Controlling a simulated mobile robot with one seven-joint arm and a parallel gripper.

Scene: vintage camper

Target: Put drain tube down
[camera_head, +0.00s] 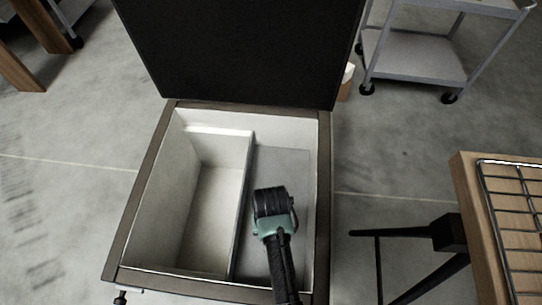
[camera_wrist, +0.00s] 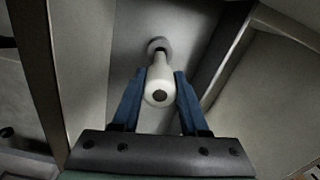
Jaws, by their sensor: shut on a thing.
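The white drain tube (camera_wrist: 157,90) is between the blue fingers of my gripper (camera_wrist: 163,73) in the wrist view. My gripper is shut on it, and its round, dark-centred end faces the camera. The tube's far end meets a grey round part (camera_wrist: 158,46) at the compartment floor; I cannot tell whether it is seated in it or only above it. In the head view my arm reaches down into the right compartment (camera_head: 287,165) of the open chest (camera_head: 322,180). There the tube and my fingertips are hidden beneath my wrist.
A divider (camera_head: 243,195) separates the right compartment from the deeper, empty left compartment (camera_head: 215,215). The dark lid (camera_head: 240,50) stands open at the back. A wooden table with a wire rack (camera_head: 512,200) stands at right, and a grey cart (camera_head: 420,65) behind it.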

